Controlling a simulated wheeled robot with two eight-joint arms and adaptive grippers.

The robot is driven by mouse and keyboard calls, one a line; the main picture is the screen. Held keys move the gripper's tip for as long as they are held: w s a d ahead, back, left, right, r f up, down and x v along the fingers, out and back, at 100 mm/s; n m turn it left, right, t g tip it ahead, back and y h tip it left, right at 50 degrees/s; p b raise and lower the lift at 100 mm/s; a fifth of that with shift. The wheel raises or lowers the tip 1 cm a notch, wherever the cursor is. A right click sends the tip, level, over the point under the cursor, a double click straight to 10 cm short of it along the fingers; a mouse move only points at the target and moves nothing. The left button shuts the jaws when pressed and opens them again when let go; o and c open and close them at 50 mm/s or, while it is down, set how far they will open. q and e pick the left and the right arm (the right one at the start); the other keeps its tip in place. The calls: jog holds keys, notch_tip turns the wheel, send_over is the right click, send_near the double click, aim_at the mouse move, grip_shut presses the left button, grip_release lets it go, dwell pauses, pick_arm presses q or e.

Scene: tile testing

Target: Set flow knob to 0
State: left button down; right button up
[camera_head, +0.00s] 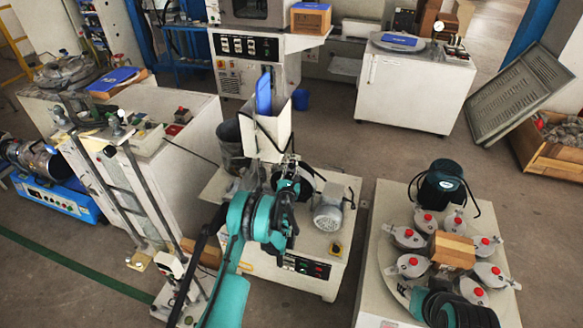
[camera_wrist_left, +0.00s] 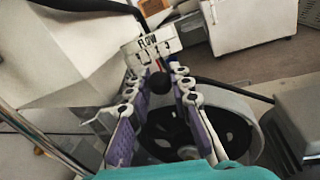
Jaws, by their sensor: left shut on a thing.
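The white FLOW plate (camera_wrist_left: 152,46) with scale marks shows at the upper middle of the left wrist view. The round black flow knob (camera_wrist_left: 160,83) is below it, between the purple-padded fingers of my left gripper (camera_wrist_left: 159,98). A thin reddish strip runs between the knob and the plate. The gripper is shut on the knob. The knob's exact setting is too small to read. In the head view my left gripper (camera_head: 288,165) is at the machine below the white hopper (camera_head: 268,130), and the knob is hidden there. My right gripper is out of view.
A grey motor (camera_head: 328,214) stands on the machine's top, right of my gripper. A round table with several red-capped jars (camera_head: 405,237) is farther right. A white cabinet (camera_head: 410,95) stands behind. Open floor lies between the machine and cabinet.

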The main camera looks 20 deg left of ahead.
pick_arm(q)
jog(key=shift+w+a, duration=0.1)
jog(key=shift+a, duration=1.05)
jog(key=c, duration=1.3)
grip_release()
jog(key=shift+c, duration=0.2)
